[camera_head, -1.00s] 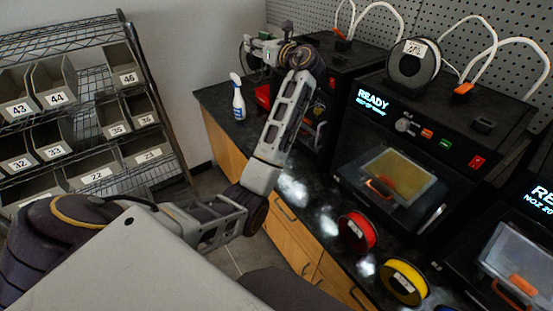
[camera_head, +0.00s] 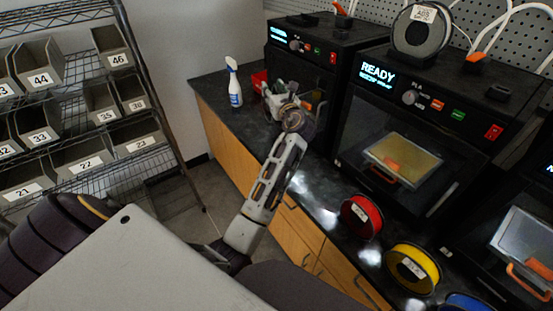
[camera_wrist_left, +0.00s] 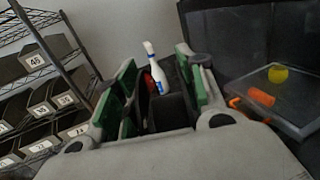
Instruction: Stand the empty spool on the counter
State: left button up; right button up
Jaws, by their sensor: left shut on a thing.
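My left gripper (camera_head: 277,92) is in front of the far printer, above the back part of the dark counter (camera_head: 213,90). In the left wrist view its green-padded fingers (camera_wrist_left: 160,95) are shut on a dark thing, taken to be the empty spool (camera_wrist_left: 171,112). Only part of the spool shows between the fingers, and its tilt cannot be made out. In the head view the spool is not clear behind the gripper and wrist. I cannot tell whether it touches the counter. My right gripper is not in view.
A spray bottle (camera_head: 234,85) and a red bin (camera_head: 258,79) stand close behind the gripper. Printers (camera_head: 410,120) line the counter's back. Red (camera_head: 361,216) and yellow (camera_head: 412,268) spools are nearer. Counter left of the bottle is clear.

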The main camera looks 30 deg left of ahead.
pick_arm(q)
jog(key=shift+m+t+h, duration=0.5)
jog(key=shift+t, duration=0.1)
jog(key=f, duration=0.2)
jog(key=d+f+b, duration=0.1)
jog(key=f, duration=0.1)
jog(key=s+d+f, duration=0.1)
jog(key=shift+s+f+b, duration=0.1)
jog(key=shift+f+b, duration=0.2)
jog(key=shift+f, duration=0.1)
jog(key=shift+s+d+f, duration=0.15)
jog(key=shift+d+f, duration=0.1)
jog(key=shift+f, duration=0.1)
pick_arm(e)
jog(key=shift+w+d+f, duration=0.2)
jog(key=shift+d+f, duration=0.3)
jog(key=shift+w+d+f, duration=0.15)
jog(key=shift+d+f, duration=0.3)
pick_arm(q)
jog(key=shift+f, duration=0.1)
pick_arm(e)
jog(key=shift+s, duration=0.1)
